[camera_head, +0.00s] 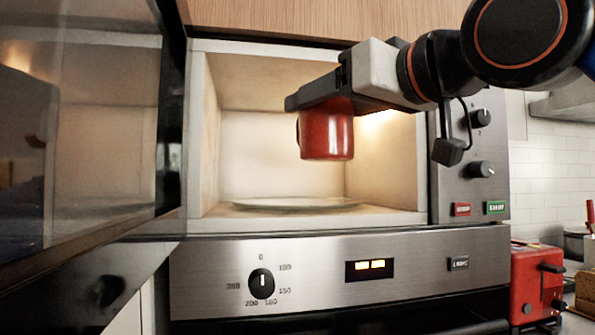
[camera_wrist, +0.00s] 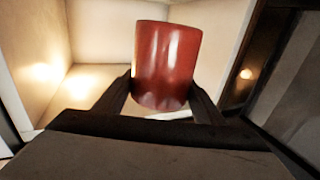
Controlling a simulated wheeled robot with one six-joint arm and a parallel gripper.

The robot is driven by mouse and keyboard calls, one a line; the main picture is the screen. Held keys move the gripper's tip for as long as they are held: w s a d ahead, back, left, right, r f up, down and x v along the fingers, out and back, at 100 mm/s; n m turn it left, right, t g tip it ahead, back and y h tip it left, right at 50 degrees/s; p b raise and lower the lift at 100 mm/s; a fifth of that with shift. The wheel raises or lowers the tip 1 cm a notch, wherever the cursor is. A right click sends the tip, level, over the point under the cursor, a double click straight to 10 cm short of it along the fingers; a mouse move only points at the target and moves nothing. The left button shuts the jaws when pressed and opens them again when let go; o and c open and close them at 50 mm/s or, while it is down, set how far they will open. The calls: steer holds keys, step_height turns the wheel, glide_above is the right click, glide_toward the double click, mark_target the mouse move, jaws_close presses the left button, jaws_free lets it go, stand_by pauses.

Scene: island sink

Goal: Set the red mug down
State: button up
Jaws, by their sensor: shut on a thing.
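The red mug (camera_head: 326,134) hangs upright in the mouth of the open microwave, above a pale round plate (camera_head: 295,204) on the cavity floor. There is clear space between the mug's bottom and the plate. My gripper (camera_head: 312,98) reaches in from the right and is shut on the mug near its top. In the wrist view the mug (camera_wrist: 166,65) sits between the two fingers of my gripper (camera_wrist: 162,100). My gripper hides the mug's rim in the head view.
The microwave's glass door (camera_head: 80,140) stands open at the left. Its control panel (camera_head: 472,165) with knobs and buttons is at the right. An oven panel (camera_head: 340,270) lies below. A red toaster (camera_head: 537,283) stands at the lower right. The cavity around the plate is empty.

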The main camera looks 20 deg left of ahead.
steer(key=w+a, duration=0.8)
steer(key=w, duration=0.5)
steer(key=shift+w+a+f, duration=0.1)
steer(key=shift+w+f, duration=0.05)
steer(key=shift+f, duration=1.45)
steer(key=shift+w+f, duration=0.15)
steer(key=shift+f, duration=1.45)
steer(key=shift+w+a+f, duration=0.1)
steer(key=shift+w+f, duration=0.1)
steer(key=shift+f, duration=0.1)
steer(key=o, duration=1.4)
steer(key=shift+f, duration=0.1)
